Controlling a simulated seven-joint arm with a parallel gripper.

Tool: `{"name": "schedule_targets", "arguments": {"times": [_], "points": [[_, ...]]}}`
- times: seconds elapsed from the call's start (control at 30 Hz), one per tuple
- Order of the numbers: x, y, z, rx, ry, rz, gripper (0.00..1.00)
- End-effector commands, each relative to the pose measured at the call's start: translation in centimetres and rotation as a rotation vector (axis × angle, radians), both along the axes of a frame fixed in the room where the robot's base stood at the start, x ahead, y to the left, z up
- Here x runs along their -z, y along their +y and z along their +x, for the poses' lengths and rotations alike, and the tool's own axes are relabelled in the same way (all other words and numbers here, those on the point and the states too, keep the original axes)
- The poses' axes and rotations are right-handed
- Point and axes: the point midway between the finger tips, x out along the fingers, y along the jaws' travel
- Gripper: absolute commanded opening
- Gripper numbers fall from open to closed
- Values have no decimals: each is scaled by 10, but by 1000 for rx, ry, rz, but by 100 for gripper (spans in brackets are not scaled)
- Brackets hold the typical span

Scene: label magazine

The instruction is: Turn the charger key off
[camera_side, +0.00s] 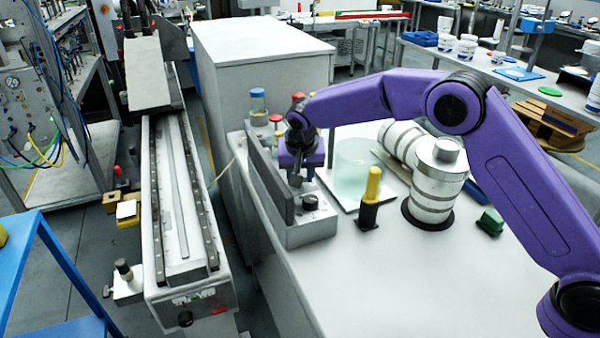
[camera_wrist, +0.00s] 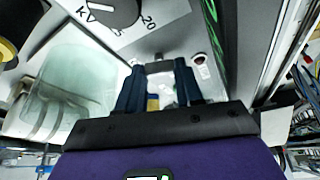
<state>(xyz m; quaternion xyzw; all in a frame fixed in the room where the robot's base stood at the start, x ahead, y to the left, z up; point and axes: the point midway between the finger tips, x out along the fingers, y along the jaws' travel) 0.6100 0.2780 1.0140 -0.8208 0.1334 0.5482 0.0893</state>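The charger is a pale grey box (camera_side: 308,234) at the near left edge of the white bench, with a black round knob (camera_side: 310,202) on top. In the wrist view this knob (camera_wrist: 112,10) shows at the top, beside the printed "KV" and "20". A small dark piece (camera_wrist: 157,57), perhaps the key, lies just beyond my fingertips; its turn position is too small to read. My gripper (camera_side: 296,182) points down over the charger's far part, behind the knob. In the wrist view its two dark fingers (camera_wrist: 158,72) stand apart with a gap between them; contact with the key cannot be told.
A dark upright plate (camera_side: 270,180) stands along the charger's left side. Bottles (camera_side: 258,105) stand behind. The near bench top is clear.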

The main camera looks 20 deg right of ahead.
Motion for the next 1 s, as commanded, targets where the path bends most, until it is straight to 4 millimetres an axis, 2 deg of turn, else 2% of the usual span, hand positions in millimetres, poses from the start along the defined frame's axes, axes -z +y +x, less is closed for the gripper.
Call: {"name": "schedule_targets", "arguments": {"times": [0.17,0.6,1.0], "points": [[0,0,0,-16,1,0,6],[0,-3,-1,-307,2,0,6],[0,-3,-1,-340,1,-1,6]]}}
